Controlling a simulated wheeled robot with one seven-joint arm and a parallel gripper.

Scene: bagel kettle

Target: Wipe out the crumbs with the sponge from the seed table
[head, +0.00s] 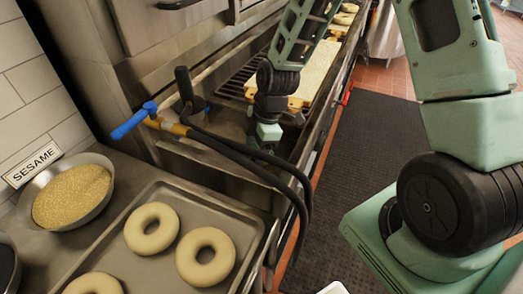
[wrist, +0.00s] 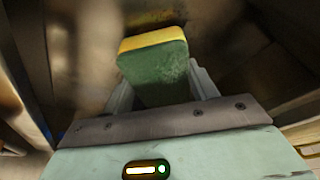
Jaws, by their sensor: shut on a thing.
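My gripper (wrist: 160,88) is shut on the sponge (wrist: 154,70), a green block with a yellow layer, in the wrist view. In the head view my gripper (head: 264,146) hangs low behind black hoses, at the recessed metal area beyond the bagel tray; the sponge cannot be made out there. The seed table (head: 113,152) is the grey counter at the left, apart from my gripper. No crumbs can be told on its visible part.
A bowl of sesame (head: 103,176) and a tray (head: 239,228) of bagels stand on the counter. A blue-handled tap (head: 135,120) and black hoses (head: 240,151) lie between the tray and my gripper. A dark floor mat (head: 352,145) is clear at the right.

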